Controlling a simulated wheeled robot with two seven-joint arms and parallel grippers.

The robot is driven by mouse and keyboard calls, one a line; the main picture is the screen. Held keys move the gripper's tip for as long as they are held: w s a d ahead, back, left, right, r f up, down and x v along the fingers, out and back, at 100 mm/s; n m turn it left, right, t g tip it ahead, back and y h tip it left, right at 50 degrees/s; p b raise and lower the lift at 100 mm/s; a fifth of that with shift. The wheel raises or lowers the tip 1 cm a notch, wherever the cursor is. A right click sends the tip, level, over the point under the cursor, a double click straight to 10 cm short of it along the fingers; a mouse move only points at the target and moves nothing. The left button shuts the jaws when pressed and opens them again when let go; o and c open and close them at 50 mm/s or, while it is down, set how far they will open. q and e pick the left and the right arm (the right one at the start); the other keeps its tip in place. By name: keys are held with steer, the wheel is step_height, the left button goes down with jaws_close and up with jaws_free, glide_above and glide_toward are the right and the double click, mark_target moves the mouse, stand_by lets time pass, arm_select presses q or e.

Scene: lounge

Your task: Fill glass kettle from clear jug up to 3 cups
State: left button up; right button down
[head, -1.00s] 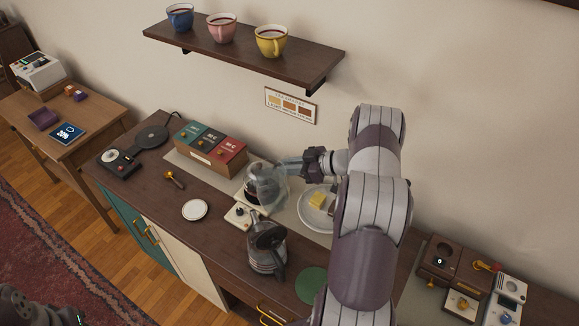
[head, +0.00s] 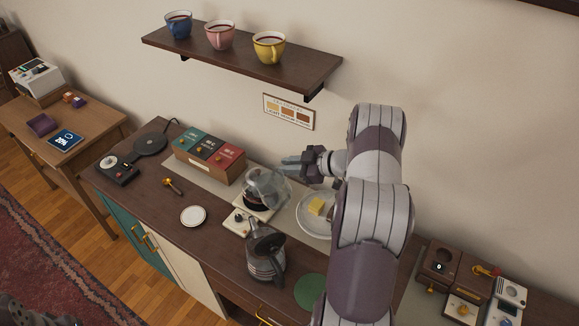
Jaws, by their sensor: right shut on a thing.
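A clear jug (head: 268,184) is in my right gripper (head: 291,163), which comes in from the right and is shut on it. The jug is tilted and held above a black round plate (head: 256,201) on a white base. The glass kettle (head: 265,260), with a dark lid and handle, stands upright on the counter in front, apart from the jug. Its water level is too small to read. Of my left arm only a dark part shows at the bottom left corner; its jaws cannot be made out.
A box of coloured packs (head: 208,160) stands behind left. A small white saucer (head: 193,216) and a green disc (head: 310,289) flank the kettle. A shelf (head: 240,62) with cups hangs above.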

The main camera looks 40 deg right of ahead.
steer(key=shift+w+d+f+n+b, duration=0.1)
steer(key=shift+f+n+b, duration=0.3)
steer(key=shift+f+b, duration=1)
steer(key=shift+r+n+t+h+b, duration=0.3)
steer(key=shift+r+n+h+b, duration=0.1)
steer(key=shift+r+h, duration=0.25)
steer(key=shift+f+b, duration=0.65)
steer(key=shift+b, duration=0.1)
steer(key=shift+r, duration=0.1)
steer(key=shift+n+g+y, duration=0.25)
steer(key=shift+n+g, duration=0.45)
steer(key=shift+n, duration=0.1)
steer(key=f+b, duration=0.1)
steer(key=f, duration=0.3)
steer(key=shift+s, duration=0.2)
stand_by(0.9)
steer(key=shift+r, duration=0.2)
